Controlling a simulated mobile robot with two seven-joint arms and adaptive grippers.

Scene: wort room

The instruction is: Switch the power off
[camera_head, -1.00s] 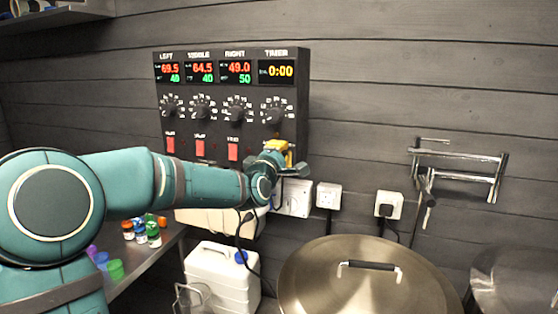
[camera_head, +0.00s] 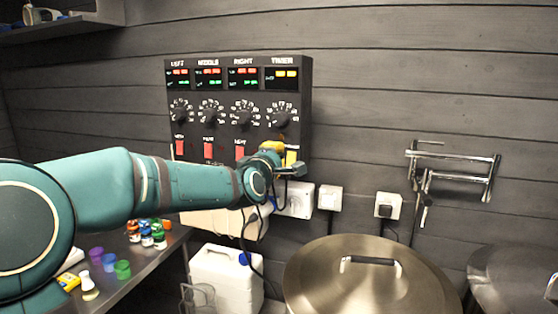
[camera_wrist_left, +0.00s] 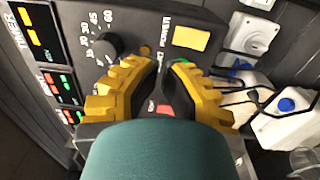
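The black control panel (camera_head: 238,90) on the wall has displays, dials and red switches (camera_head: 208,150). In the head view my left gripper (camera_head: 275,152) is at its lower right corner, beside a yellow patch (camera_head: 291,158). In the left wrist view my left gripper (camera_wrist_left: 163,70) has its yellow fingers apart, with a gap between the tips. A small green spot (camera_wrist_left: 183,63) shows by one fingertip; a yellow square (camera_wrist_left: 191,38) lies beyond. My right gripper is out of view.
Wall sockets (camera_head: 330,198) are right of the panel. A large lidded steel pot (camera_head: 365,285) stands below. A white jerrycan (camera_head: 223,272) and a metal table (camera_head: 150,262) with small coloured containers are at lower left. A metal pipe fixture (camera_head: 455,172) is on the right wall.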

